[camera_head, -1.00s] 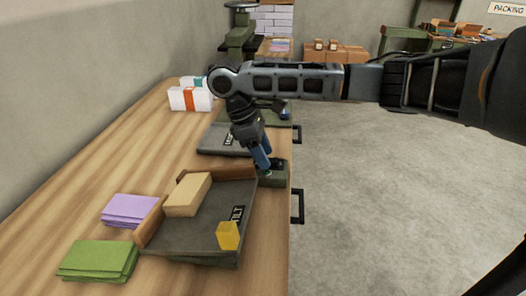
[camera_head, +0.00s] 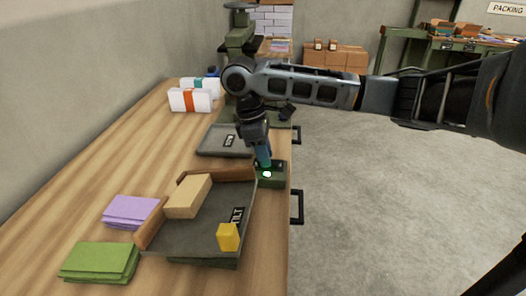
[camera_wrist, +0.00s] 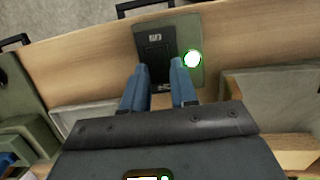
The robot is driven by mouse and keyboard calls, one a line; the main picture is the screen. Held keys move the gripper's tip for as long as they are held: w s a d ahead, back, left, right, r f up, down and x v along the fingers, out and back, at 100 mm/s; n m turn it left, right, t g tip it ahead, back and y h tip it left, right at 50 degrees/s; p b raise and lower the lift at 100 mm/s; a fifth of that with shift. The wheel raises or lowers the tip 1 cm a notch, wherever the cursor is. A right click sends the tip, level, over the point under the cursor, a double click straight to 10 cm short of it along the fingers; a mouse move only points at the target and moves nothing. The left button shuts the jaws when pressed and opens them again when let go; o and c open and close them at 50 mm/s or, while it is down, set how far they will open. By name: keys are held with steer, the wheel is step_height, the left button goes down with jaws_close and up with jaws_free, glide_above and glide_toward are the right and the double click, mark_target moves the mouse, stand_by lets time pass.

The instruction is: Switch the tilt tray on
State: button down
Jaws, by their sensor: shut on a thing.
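The tilt tray (camera_head: 205,232), a dark tray with wooden end walls and a TILT label, sits on the bench at the front. A small green switch box (camera_head: 276,180) stands at its far right corner, near the bench edge. A lamp (camera_head: 267,174) on the box glows white-green; it also shows in the wrist view (camera_wrist: 192,60). My gripper (camera_head: 263,163) reaches down onto the box. In the wrist view its blue fingers (camera_wrist: 159,75) stand on either side of the black switch (camera_wrist: 154,48), shut on it. The fingers' exact contact is partly hidden.
A tan block (camera_head: 188,196) and a yellow block (camera_head: 228,237) are in the tray. Purple envelopes (camera_head: 130,211) and green envelopes (camera_head: 100,262) lie to its left. Another dark tray (camera_head: 222,142) lies behind. Open floor is at right.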

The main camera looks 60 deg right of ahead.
steer(key=shift+s+t+y, duration=0.2)
steer(key=shift+t+y, duration=0.1)
steer(key=shift+t, duration=0.4)
steer(key=c, duration=0.9)
jaws_free()
steer(key=shift+r, duration=0.1)
steer(key=shift+r, duration=0.1)
steer(key=r, duration=0.5)
steer(key=w+r, duration=0.1)
steer(key=r, duration=0.1)
steer(key=shift+a+r, duration=0.15)
steer(key=shift+r, duration=0.1)
